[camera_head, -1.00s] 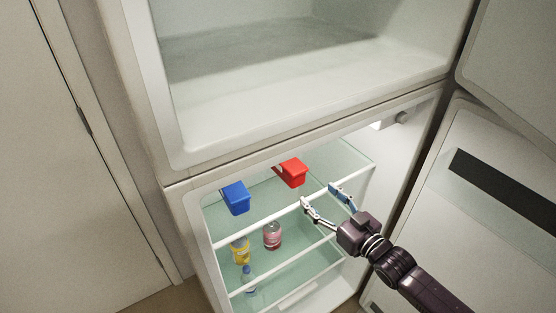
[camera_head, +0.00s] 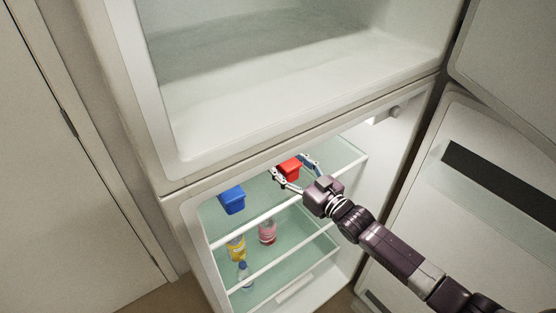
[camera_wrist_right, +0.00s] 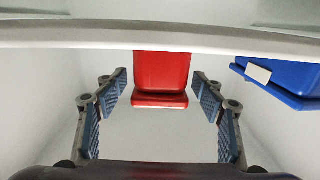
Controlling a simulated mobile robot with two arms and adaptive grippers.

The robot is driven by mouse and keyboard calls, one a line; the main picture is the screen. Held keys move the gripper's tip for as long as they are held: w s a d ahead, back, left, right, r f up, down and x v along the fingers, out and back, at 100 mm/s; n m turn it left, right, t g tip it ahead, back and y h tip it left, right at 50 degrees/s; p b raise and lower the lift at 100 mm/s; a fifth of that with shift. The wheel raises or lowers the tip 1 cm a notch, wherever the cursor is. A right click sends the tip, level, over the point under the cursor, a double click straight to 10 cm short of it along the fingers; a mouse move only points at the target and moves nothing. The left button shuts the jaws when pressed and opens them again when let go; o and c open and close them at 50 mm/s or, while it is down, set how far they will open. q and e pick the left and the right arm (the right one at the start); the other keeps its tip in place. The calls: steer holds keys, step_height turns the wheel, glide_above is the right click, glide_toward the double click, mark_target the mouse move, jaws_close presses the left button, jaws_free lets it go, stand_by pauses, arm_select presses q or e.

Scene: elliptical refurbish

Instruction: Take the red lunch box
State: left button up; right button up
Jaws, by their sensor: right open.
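The red lunch box (camera_head: 289,168) stands on the top glass shelf of the open lower fridge compartment. It also shows in the right wrist view (camera_wrist_right: 161,75), centred ahead between the fingers. My right gripper (camera_head: 295,173) is open and right at the box, with one finger near each side of it in the head view. In the wrist view (camera_wrist_right: 160,103) the fingers stand apart with a gap to the box on both sides, and no contact shows. My left gripper is not in view.
A blue box (camera_head: 232,199) stands left of the red one on the same shelf. A yellow can (camera_head: 236,249), a pink can (camera_head: 267,232) and a small bottle (camera_head: 244,274) are lower down. The open fridge door (camera_head: 480,220) is at the right.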

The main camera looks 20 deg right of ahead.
steer(key=shift+c, duration=0.6)
steer(key=c, duration=1.5)
steer(key=shift+r, duration=0.25)
